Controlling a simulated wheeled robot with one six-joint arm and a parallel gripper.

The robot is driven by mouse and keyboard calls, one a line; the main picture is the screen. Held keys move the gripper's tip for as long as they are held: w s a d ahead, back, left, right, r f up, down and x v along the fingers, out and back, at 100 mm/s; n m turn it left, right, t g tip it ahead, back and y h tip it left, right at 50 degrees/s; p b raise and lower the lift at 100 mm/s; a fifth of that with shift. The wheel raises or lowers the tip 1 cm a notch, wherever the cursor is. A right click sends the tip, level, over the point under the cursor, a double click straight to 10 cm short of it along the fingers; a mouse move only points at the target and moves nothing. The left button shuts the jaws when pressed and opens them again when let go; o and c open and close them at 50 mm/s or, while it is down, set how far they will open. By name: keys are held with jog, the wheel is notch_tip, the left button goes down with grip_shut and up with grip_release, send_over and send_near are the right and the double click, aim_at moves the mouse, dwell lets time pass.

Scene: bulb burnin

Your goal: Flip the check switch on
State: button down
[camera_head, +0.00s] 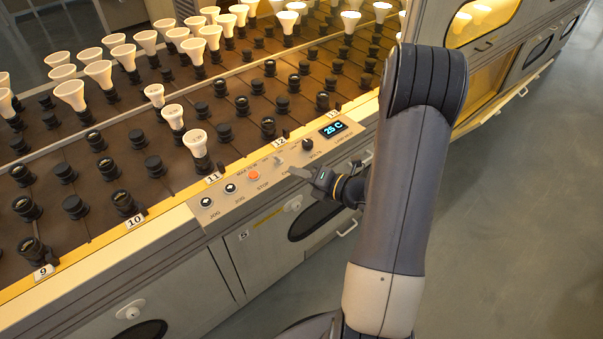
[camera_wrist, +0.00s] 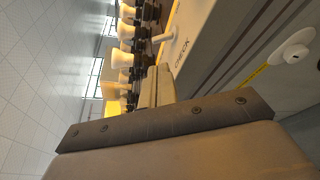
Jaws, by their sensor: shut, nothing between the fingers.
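The check switch (camera_wrist: 163,38) shows in the wrist view as a small pale lever sticking out of the panel beside the printed word CHECK. In the head view the control panel (camera_head: 222,205) runs along the machine's front edge, and the switch's spot is close to my fingers and hard to make out. My gripper (camera_head: 298,171) is at the panel's front edge, right of the orange stop button (camera_head: 253,175). In the wrist view my gripper (camera_wrist: 160,72) is shut and empty, its tips just short of the lever. I cannot tell whether they touch.
The panel also carries two dark buttons, a black knob (camera_head: 307,145) and a display (camera_head: 333,129) reading 25 C. Behind it, rows of black sockets and white bulbs (camera_head: 196,142) fill the deck. Cabinet doors with handles lie below. Open floor (camera_head: 500,220) is at the right.

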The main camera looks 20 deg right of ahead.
aim_at(278, 171)
jog(key=x, duration=0.7)
jog(key=shift+a, duration=0.1)
